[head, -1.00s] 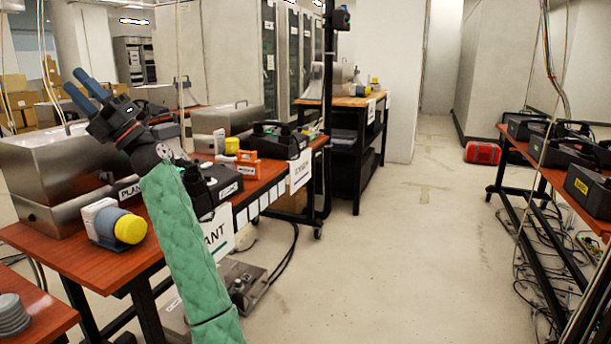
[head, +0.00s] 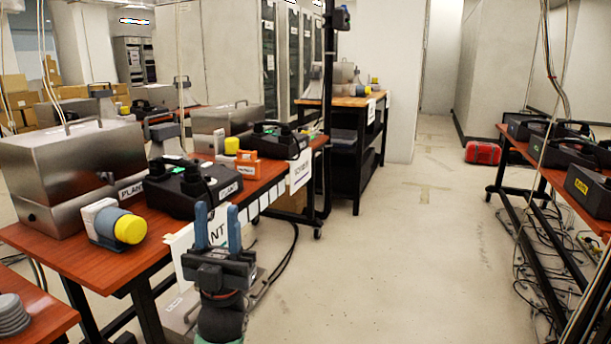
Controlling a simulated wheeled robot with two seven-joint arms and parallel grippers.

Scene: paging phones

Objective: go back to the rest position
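My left gripper (head: 217,229) is in the lower middle of the head view, in front of the near edge of the red-brown table (head: 55,250). Its two blue fingers point up and stand apart with nothing between them. It covers part of a white sign with dark letters (head: 185,250) on the table's front. A black phone unit (head: 187,187) sits on the table behind the gripper, apart from it. My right gripper is not in the view.
A steel case (head: 70,165), a grey and yellow device (head: 115,225) and an orange block (head: 247,164) stand on the left table. Another table (head: 545,170) with black units is at right, cables below. A red case (head: 482,153) lies farther back. The middle floor is clear.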

